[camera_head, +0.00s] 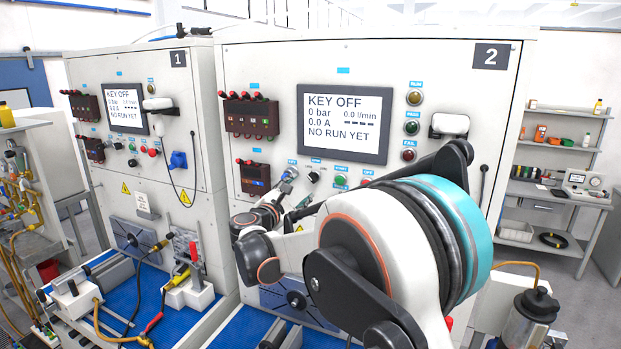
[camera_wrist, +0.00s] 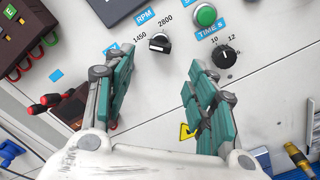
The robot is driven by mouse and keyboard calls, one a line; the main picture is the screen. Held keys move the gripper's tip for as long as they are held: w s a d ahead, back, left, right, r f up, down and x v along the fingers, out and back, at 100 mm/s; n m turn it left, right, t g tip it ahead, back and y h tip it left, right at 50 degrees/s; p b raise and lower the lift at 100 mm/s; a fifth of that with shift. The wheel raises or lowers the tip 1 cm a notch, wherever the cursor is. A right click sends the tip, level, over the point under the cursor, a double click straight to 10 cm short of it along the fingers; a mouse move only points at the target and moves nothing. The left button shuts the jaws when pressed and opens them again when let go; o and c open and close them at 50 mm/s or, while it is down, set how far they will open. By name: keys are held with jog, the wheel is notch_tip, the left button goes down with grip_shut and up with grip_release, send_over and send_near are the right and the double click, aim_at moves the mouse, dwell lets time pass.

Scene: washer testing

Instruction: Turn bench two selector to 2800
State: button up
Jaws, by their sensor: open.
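The bench two RPM selector (camera_wrist: 160,43) is a small black knob on the pale panel, between the printed marks 1450 and 2800. Its bar lies aslant, seemingly toward 1450, but its pointer is too small to be sure. My gripper (camera_wrist: 158,72) is open and empty, with a teal-padded finger on each side of the selector's line and the knob beyond the fingertips. The fingers look apart from it. In the head view, bench two's screen (camera_head: 342,122) reads KEY OFF and NO RUN YET. My arm covers much of the lower panel there.
A green button (camera_wrist: 206,15) and the TIME knob (camera_wrist: 226,57) sit right of the selector in the wrist view. Red-handled leads (camera_wrist: 50,100) are at the left. Bench one (camera_head: 130,85) stands left of bench two (camera_head: 250,60). A shelf (camera_head: 560,145) is at the right.

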aim_at(311, 180)
jog(key=p+x, duration=0.2)
jog(key=x, duration=0.8)
jog(key=c, duration=1.1)
